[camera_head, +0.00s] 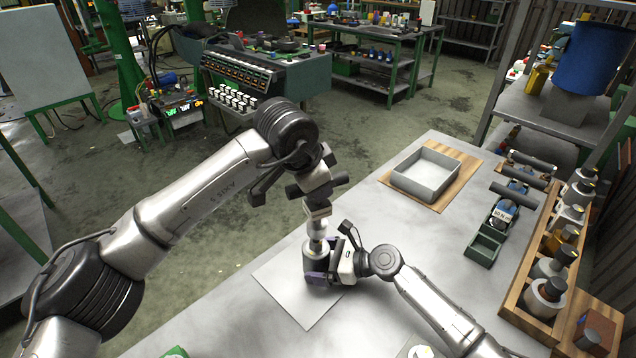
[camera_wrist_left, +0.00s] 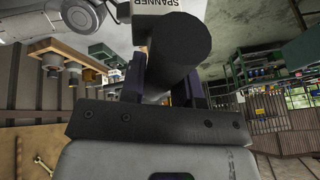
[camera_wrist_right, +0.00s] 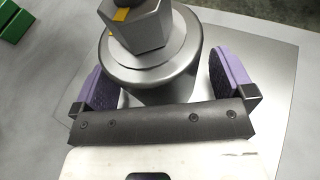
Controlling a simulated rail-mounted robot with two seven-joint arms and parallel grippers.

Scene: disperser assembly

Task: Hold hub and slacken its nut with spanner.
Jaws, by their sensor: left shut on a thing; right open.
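The hub (camera_wrist_right: 180,62) is a grey metal cylinder standing upright on the white sheet (camera_wrist_right: 272,130). On top is its hexagonal nut (camera_wrist_right: 140,27) with a yellow mark. The hub also shows in the head view (camera_head: 310,255). My right gripper (camera_wrist_right: 165,85) is open, one purple finger on each side of the hub, with gaps visible. It also shows in the head view (camera_head: 325,272). My left gripper (camera_wrist_left: 168,85) is shut on the dark round handle of the spanner (camera_wrist_left: 180,45), whose pale part bears its name. In the head view the spanner (camera_head: 317,209) is above the hub; contact with the nut is unclear.
A grey tray (camera_head: 427,188) on a wooden board lies farther back on the table. Green bins (camera_head: 484,249) and a wooden rack (camera_head: 520,290) with several bottle-like parts line the right side. The tabletop (camera_head: 400,232) between them and the hub is clear.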

